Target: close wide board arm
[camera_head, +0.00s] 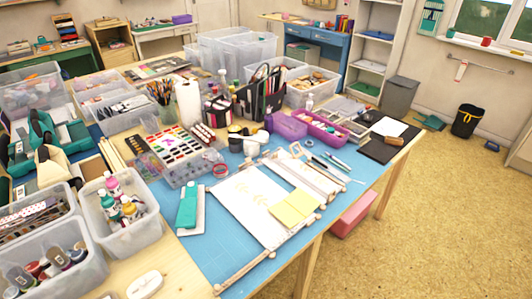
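No gripper of mine shows clearly in the head view. A white board or sheet (240,205) with pale printed marks lies on the blue mat (218,255), with thin wooden bars along its edges. One light wooden bar (245,272) runs along its near edge, sticking out toward the front of the table. Beside it on the right lies a second pale panel (313,180) with wooden rails. Yellow paper sheets (294,208) lie at the right part of the board. I cannot tell which piece is the wide board arm, or whether it is open.
Clear bins with bottles (121,240) and a teal-and-cream machine (42,145) crowd the left. A teal tool (187,207) lies left of the board. A palette box (182,150), a black caddy (262,98) and a purple tray (318,130) stand behind. Floor (430,220) at right is open.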

